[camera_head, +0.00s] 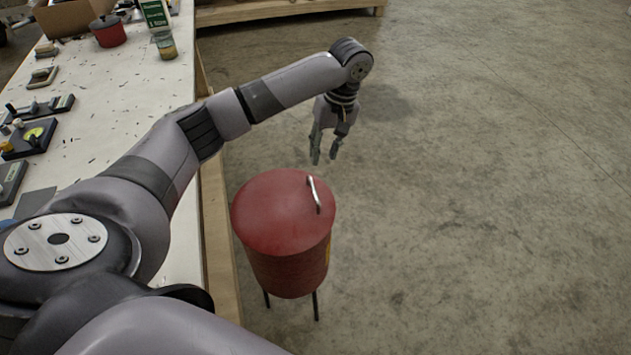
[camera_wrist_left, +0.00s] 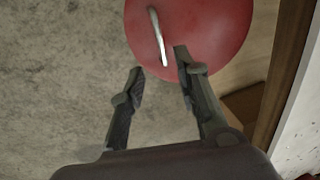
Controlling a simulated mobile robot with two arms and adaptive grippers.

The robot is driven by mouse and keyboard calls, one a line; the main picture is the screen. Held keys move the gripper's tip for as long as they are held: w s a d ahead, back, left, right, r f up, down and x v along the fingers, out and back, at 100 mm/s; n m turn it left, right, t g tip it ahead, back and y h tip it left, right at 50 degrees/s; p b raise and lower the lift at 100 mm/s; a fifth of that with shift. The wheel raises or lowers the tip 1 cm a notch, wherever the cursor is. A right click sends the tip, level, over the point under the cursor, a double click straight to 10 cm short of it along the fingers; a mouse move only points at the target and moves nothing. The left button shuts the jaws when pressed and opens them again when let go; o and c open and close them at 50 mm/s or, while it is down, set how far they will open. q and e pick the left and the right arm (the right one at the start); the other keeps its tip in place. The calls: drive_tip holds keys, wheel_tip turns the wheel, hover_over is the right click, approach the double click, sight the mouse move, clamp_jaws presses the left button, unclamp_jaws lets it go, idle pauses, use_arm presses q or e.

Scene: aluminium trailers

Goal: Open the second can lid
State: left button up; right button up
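A red can (camera_head: 287,268) stands on thin dark legs on the floor beside the workbench. Its round red lid (camera_head: 270,215) lies shut on top, with a silver bar handle (camera_head: 314,195) near the right edge. My left gripper (camera_head: 324,160) is open and empty, pointing down just beyond the can's far edge, apart from the handle. In the left wrist view the open fingers (camera_wrist_left: 159,62) point toward the lid (camera_wrist_left: 212,35), with the handle (camera_wrist_left: 158,36) just ahead, roughly between them. My right gripper is not in view.
The white workbench (camera_head: 75,130) runs along the left. It holds a red pot (camera_head: 108,31), a jar (camera_head: 166,46), a cardboard box (camera_head: 70,14) and several small tools. The concrete floor (camera_head: 480,200) to the right is clear.

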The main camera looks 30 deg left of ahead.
sight(314, 188)
use_arm(q)
drive_tip(key=f, duration=0.3)
drive_tip(key=s+a+f, duration=0.1)
drive_tip(key=f, duration=0.6)
drive_tip(key=shift+s+a, duration=0.2)
drive_tip(key=shift+a+f, duration=0.1)
drive_tip(key=shift+f, duration=0.65)
drive_tip(key=shift+s, duration=0.1)
clamp_jaws()
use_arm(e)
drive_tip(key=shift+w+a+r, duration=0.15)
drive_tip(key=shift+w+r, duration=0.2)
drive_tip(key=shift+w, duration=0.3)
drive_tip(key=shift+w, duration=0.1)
